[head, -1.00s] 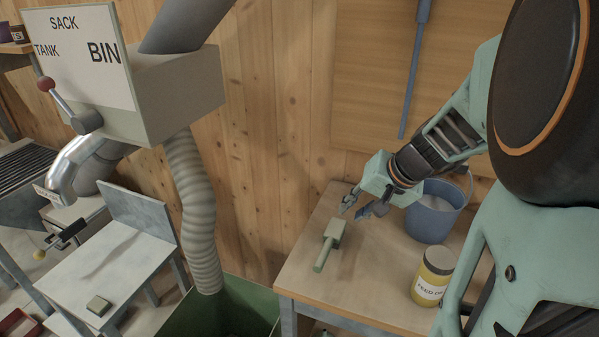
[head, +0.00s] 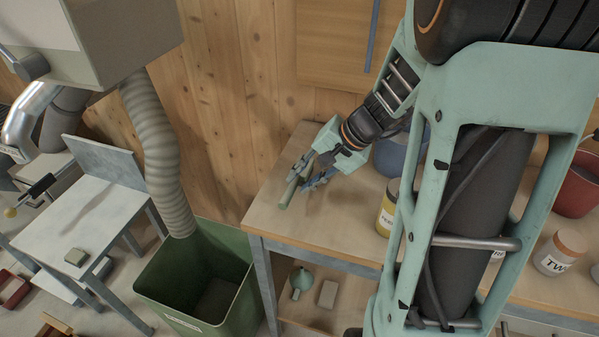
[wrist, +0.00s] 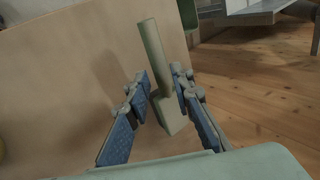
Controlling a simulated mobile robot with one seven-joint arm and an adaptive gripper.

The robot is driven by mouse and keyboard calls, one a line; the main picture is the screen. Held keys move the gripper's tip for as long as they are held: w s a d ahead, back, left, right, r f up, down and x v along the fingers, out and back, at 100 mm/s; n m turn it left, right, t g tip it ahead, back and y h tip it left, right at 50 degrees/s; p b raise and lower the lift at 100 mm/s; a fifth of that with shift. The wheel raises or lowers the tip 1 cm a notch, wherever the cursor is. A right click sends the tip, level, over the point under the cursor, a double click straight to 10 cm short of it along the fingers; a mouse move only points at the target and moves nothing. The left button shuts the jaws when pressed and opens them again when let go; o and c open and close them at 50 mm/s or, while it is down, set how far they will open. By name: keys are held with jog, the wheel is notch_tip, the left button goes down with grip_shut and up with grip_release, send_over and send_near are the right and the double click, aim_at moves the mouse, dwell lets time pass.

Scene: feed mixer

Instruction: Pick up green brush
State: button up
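The green brush (head: 289,190) lies on the wooden table, its handle pointing toward the table's near left edge. In the wrist view the brush (wrist: 152,58) shows its long handle and wider block end. My gripper (head: 310,180) is over the brush, its fingers partly covering the block end in the head view. In the wrist view my gripper (wrist: 165,95) is open, with one blue-padded finger on each side of the block and a visible gap beside it. I cannot tell how high the fingers are above the table.
The wooden table (head: 310,228) carries a blue bucket (head: 388,157) and a yellow-labelled jar (head: 387,210) right of my gripper. A green bin (head: 170,290) stands on the floor at left. A shelf below the table holds small items.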

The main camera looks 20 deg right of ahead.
aim_at(296, 183)
jog(key=x, duration=0.5)
jog(key=shift+w+d, duration=0.25)
jog(key=shift+w, duration=0.05)
jog(key=shift+r, duration=0.1)
jog(key=shift+c, duration=0.6)
grip_shut()
jog(key=shift+r, duration=0.1)
